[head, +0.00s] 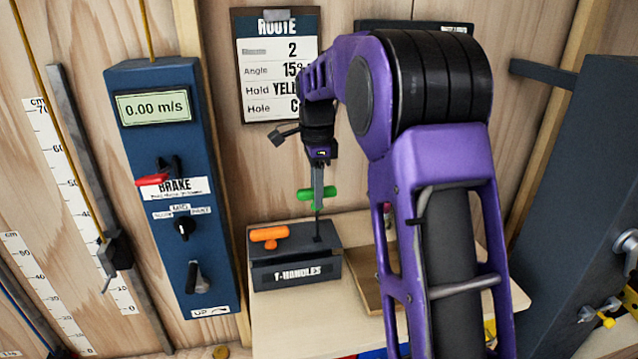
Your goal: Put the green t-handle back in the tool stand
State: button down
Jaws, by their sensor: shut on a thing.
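The green t-handle (306,194) is upright, its green grip across the fingers of my gripper (318,188). My gripper is shut on it, pointing down. The thin dark shaft runs down to the right part of the top of the tool stand (297,274), a dark box labelled "T-HANDLES". The shaft's tip meets a dark spot there; I cannot tell whether it is inside a hole or just above it. An orange t-handle (269,235) stands low in the left part of the stand.
The stand sits on a light wooden shelf (300,325). A brown wooden tray (366,282) lies to its right, partly behind my arm. A blue brake panel (168,240) stands to the left. A route board (277,110) hangs behind. A dark grey post (580,170) is at the right.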

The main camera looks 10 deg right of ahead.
aim_at(317, 237)
jog(key=shift+f, duration=0.9)
jog(key=shift+f+b, duration=1.9)
jog(key=shift+f, duration=1.75)
jog(key=c, duration=0.6)
grip_release()
